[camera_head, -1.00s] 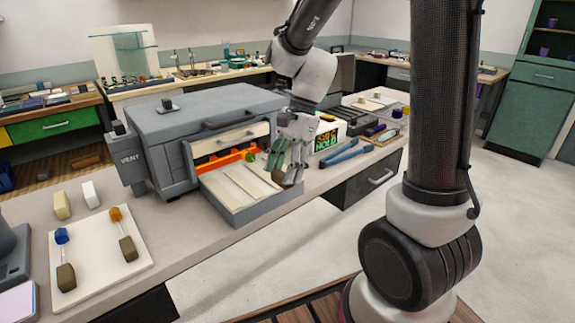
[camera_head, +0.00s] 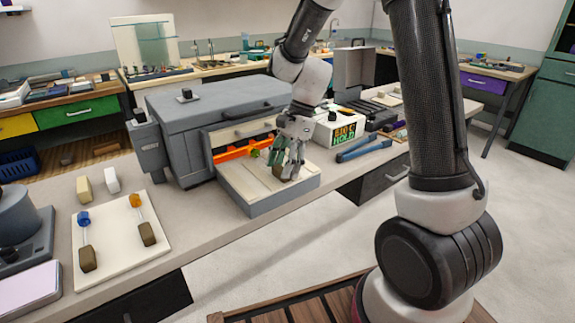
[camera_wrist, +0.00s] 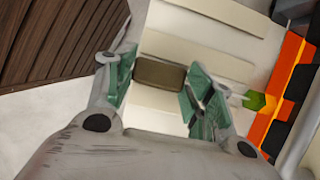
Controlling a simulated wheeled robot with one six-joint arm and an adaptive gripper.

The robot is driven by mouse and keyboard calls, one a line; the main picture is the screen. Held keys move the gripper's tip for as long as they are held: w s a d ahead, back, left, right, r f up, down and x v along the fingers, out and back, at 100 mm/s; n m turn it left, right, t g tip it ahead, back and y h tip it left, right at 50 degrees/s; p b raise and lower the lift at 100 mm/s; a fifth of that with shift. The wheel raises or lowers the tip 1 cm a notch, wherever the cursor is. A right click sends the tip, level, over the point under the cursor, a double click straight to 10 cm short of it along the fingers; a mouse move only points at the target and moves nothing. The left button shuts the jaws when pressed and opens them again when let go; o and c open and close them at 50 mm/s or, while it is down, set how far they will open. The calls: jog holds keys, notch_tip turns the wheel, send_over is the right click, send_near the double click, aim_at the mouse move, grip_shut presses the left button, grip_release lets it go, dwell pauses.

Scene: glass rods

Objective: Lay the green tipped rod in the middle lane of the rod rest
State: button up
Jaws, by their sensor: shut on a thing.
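The green tipped rod has a green tip (camera_head: 254,153), also in the wrist view (camera_wrist: 257,101), and a brown block end (camera_wrist: 160,73). My gripper (camera_head: 289,172) is shut on the rod near the brown block, and its two fingers flank the block in the wrist view. Much of the shaft is hidden by the fingers. I cannot tell which lane is beneath or whether the rod touches it.
A white board (camera_head: 115,262) at left carries a blue tipped rod (camera_head: 84,235) and an orange tipped rod (camera_head: 139,215).

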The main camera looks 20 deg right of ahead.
jog(key=shift+f, duration=0.25)
dwell(0.6)
jog(key=o, duration=1.2)
